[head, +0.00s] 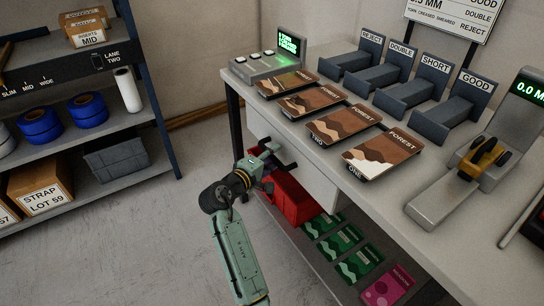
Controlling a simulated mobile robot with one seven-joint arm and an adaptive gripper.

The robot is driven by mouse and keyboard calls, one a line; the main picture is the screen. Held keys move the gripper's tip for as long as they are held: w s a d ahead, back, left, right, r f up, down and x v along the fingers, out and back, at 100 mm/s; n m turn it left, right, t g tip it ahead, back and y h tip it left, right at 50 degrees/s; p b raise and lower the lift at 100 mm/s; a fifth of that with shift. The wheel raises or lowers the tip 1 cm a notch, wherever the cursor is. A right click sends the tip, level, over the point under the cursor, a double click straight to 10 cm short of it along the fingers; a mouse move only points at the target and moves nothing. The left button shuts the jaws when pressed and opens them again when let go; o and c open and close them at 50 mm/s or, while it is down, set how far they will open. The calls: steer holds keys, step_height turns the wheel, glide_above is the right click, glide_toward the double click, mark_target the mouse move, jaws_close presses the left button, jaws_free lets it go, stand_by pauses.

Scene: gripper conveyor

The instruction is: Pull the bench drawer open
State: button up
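The bench (332,91) has a pale drawer front (312,172) below its top edge, on the left part of its front side. The drawer looks shut. My gripper (281,153) is in front of the drawer front, near its left part. Its dark fingers look spread apart, with nothing seen held between them. The drawer's handle cannot be made out clearly; my gripper covers that area. I cannot tell whether a finger touches the drawer front.
A red box (292,198) sits just below my gripper, by the lower shelf with green packs (340,242) and a pink pack (388,287). Forest cards (344,122) lie along the bench edge above. A storage rack (95,120) stands left; the floor (130,235) between is clear.

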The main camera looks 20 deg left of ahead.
jaws_close()
stand_by(0.7)
